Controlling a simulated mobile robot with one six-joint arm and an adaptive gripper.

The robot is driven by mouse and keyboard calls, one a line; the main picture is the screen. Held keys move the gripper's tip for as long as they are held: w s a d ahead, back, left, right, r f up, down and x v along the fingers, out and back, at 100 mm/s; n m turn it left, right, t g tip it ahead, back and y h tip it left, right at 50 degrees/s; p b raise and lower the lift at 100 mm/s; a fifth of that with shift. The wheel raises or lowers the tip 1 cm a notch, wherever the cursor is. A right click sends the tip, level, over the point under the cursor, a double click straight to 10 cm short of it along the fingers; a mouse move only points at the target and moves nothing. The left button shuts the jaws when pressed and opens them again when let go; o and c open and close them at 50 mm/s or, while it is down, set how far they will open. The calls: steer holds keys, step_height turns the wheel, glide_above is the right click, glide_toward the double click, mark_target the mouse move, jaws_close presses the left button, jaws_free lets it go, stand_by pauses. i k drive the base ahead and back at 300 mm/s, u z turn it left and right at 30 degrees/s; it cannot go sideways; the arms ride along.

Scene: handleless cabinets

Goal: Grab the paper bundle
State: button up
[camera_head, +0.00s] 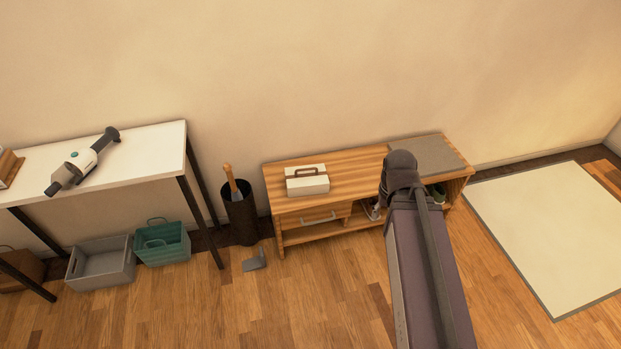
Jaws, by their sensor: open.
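No paper bundle can be made out for certain. A white block with a brown handle-like strip (307,180) sits on top of the wooden bench (350,168); I cannot tell whether it is the bundle. My gripper (372,212) is at the front of the bench, low beside its open compartment, to the right of the drawer. It is small and partly hidden behind my arm. It is open, and I see nothing held in it. My arm hides part of the bench front and the compartment.
A dark bin (239,218) and a small grey item (254,261) stand left. A pale rug (555,235) lies right.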

mark_target(304, 180)
steer(key=i, duration=0.85)
steer(key=u, duration=0.05)
